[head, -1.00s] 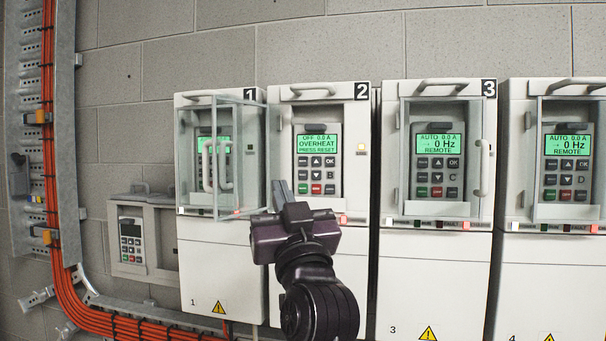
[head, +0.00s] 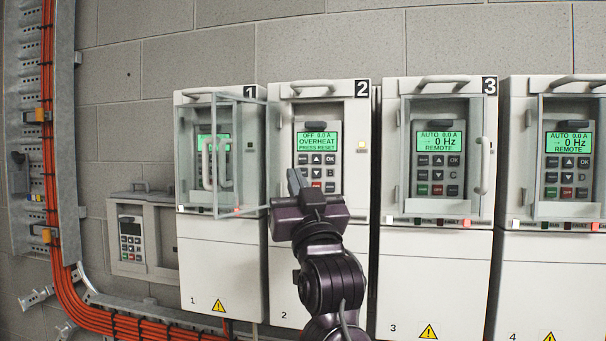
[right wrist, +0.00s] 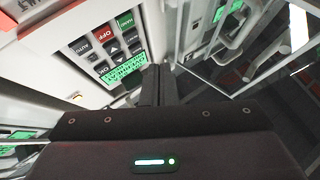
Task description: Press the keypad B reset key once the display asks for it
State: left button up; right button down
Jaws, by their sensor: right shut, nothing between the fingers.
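Keypad B (head: 334,145) is on drive 2. Its green display (head: 318,142) reads OFF 0.0 A, OVERHEAT, PRESS RESET. My right gripper (head: 295,179) is shut and empty in front of the keypad's lower left. It hides part of the bottom key row, including the green key. In the right wrist view the shut fingers (right wrist: 158,86) stand beside a keypad (right wrist: 103,68) seen upside down, with its green display (right wrist: 125,69). I cannot tell whether the fingertips touch it. My left gripper is out of view.
A clear cover (head: 215,128) with a handle juts out in front of drive 1 (head: 220,260), just left of my right gripper. Drives 3 (head: 433,265) and 4 (head: 550,275) stand to the right. A grey keypad holder (head: 158,240) and orange cables (head: 48,160) are at left.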

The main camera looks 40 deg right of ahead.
aim_at(303, 172)
jog(key=shift+w+d, duration=0.95)
jog(key=shift+d, duration=0.15)
dwell(1.3)
jog(key=shift+w+d, duration=0.25)
jog(key=shift+d, duration=0.1)
jog(key=shift+w+d, duration=0.25)
dwell(0.8)
jog(key=shift+s+a, duration=0.5)
jog(key=shift+a, duration=0.1)
